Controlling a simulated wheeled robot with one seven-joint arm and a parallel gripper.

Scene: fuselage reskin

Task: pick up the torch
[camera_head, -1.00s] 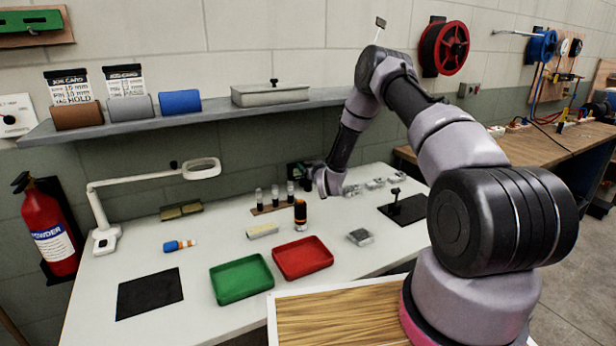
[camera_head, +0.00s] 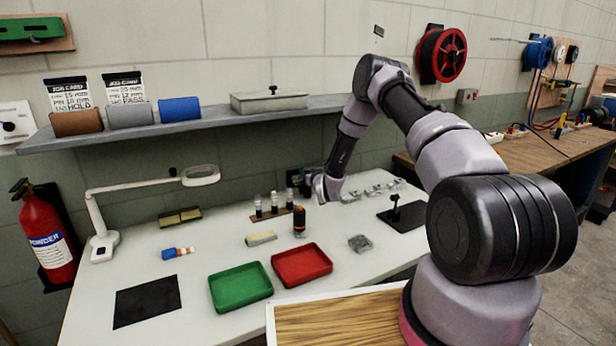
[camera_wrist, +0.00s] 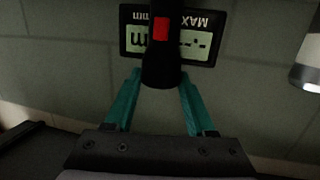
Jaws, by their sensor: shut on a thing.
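The torch (camera_wrist: 161,62) shows in the wrist view as a black cylinder with a red patch. It runs up out of the top of that picture. My gripper (camera_wrist: 160,88) has its two teal fingers shut on the near end of it. In the head view my gripper (camera_head: 308,182) is over the back of the white table, close to the wall. Its fingertips and the torch are too small and dark there to tell apart. A dark cylinder with an orange band (camera_head: 299,222) stands just below; I cannot tell whether it is the held torch.
Several vials (camera_head: 273,203) stand in a rack close left of my gripper. A dark display (camera_wrist: 205,45) is behind the torch. A green tray (camera_head: 240,287) and red tray (camera_head: 302,265) lie in front. A shelf (camera_head: 220,112) hangs above. The table's front left holds a black mat (camera_head: 147,301).

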